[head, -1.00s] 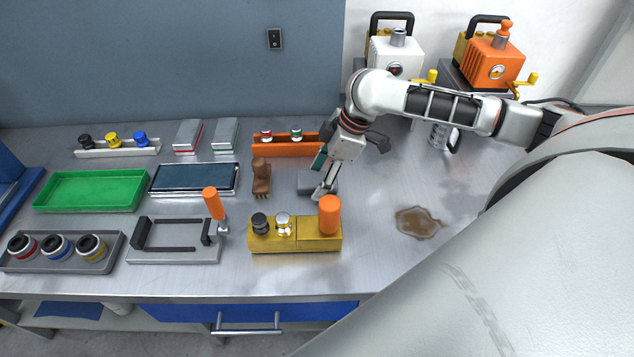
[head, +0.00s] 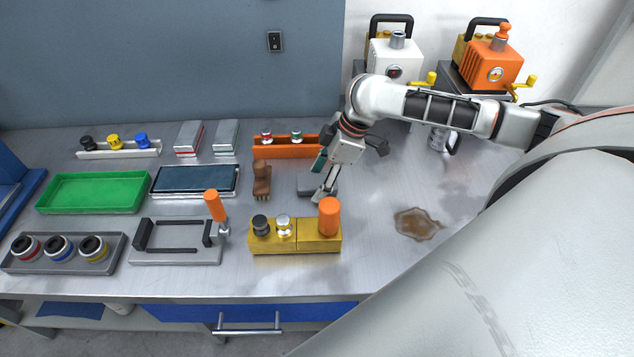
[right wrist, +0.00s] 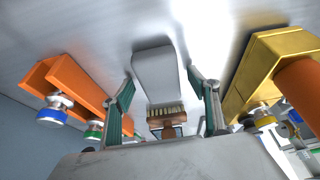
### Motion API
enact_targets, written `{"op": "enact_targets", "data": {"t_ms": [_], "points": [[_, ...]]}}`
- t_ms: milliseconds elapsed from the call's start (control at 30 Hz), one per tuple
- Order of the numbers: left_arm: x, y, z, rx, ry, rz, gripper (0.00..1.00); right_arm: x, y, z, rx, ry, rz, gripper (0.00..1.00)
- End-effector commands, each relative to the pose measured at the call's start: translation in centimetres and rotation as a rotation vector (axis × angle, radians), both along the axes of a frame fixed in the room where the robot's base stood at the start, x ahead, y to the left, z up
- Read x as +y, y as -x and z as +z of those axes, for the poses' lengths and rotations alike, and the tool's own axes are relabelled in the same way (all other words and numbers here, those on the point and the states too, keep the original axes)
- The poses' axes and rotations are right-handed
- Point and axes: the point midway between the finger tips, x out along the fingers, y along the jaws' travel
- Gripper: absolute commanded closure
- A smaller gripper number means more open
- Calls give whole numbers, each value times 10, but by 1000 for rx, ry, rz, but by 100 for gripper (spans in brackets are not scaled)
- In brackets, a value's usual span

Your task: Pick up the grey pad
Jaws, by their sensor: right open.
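The grey pad (head: 305,184) is a small flat block with rounded corners, lying on the metal table between the brown brush and the yellow block. My right gripper (head: 321,193) is low over it and hides part of it in the head view. In the right wrist view the grey pad (right wrist: 155,70) shows between the two spread fingers of my right gripper (right wrist: 161,76). The gripper is open, with one finger on each side of the pad. Whether the fingers touch it I cannot tell. My left gripper is not in view.
The brown brush (head: 262,180) stands left of the pad. An orange rack (head: 285,149) with knobs is behind, and a yellow block (head: 318,238) with an orange cylinder is in front. A brown stain (head: 417,223) lies to the right on otherwise clear table.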

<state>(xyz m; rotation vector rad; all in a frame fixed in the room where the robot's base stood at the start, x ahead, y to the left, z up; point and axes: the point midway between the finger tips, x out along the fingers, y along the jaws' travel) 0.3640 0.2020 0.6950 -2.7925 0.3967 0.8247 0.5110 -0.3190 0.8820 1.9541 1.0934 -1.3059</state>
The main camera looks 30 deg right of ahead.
Motion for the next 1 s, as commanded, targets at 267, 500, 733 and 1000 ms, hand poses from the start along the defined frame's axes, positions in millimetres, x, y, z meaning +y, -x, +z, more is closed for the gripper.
{"op": "enact_targets", "data": {"t_ms": [267,500,733,1000], "points": [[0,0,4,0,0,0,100,0,0,-1,1,0,0,40],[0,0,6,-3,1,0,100,0,0,-2,1,0,0,40],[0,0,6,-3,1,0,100,0,0,-2,1,0,0,75],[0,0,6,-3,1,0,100,0,1,-3,3,1,1,75]]}}
